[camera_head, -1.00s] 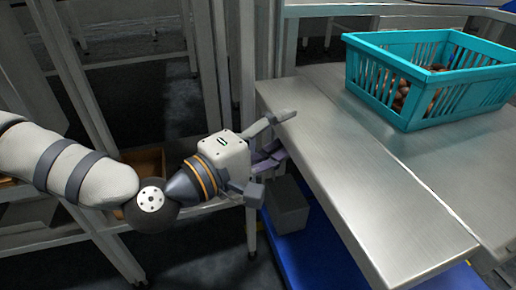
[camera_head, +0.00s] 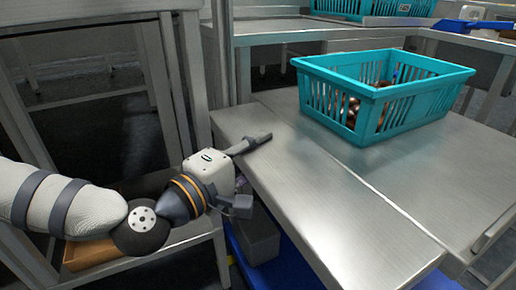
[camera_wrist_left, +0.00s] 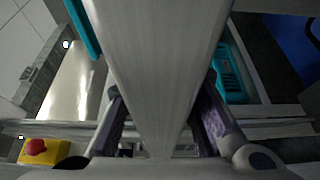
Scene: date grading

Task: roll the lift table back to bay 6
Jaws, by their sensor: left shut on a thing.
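The lift table (camera_head: 300,200) has a bare steel top and a blue base (camera_head: 285,268) low beneath it. My left gripper (camera_head: 246,172) is shut on the near left edge of the top, one finger above and the other below, partly hidden. In the left wrist view the fingers (camera_wrist_left: 160,125) lie on both sides of the grey steel plate. My right gripper is not in view. I see no bay number.
A steel bench (camera_head: 275,32) with another teal crate (camera_head: 372,8) stands behind. A grey frame rack (camera_head: 190,80) is close on the left, with a brown box (camera_head: 88,254) low in it. A red button on a yellow box (camera_wrist_left: 38,148) shows in the left wrist view.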

